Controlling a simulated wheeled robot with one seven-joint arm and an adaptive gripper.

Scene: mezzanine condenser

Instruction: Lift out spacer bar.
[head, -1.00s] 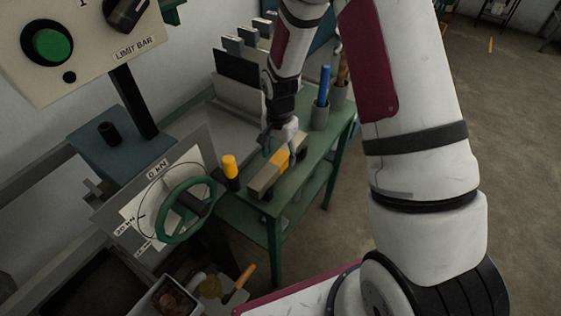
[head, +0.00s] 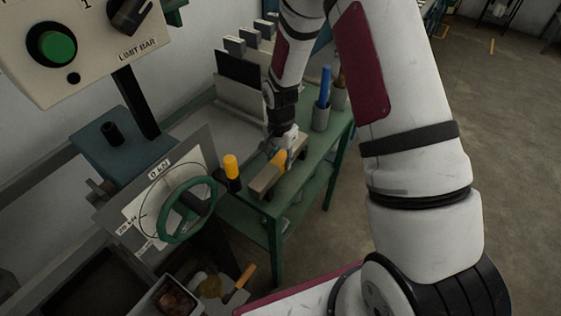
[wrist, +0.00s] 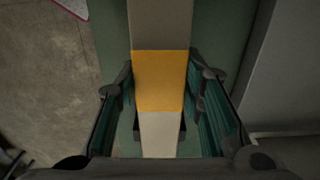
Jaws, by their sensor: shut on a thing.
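The spacer bar (head: 265,180) is a long pale grey-beige bar with a yellow band around its middle. In the head view it lies along the green table, near its front end. My gripper (head: 283,155) is over the bar at the yellow band. In the wrist view the bar (wrist: 160,25) runs up the picture between my two fingers (wrist: 160,102), and the yellow band sits between the fingertips. The fingers are shut on the bar from both sides. The head view does not clearly show whether the bar is touching the table.
A yellow-topped black cylinder (head: 231,167) stands left of the bar, beside a green handwheel (head: 187,209). Cups with a blue tool (head: 325,85) stand behind, to the right. A rack of upright plates (head: 240,72) is at the back. The floor right of the table is open.

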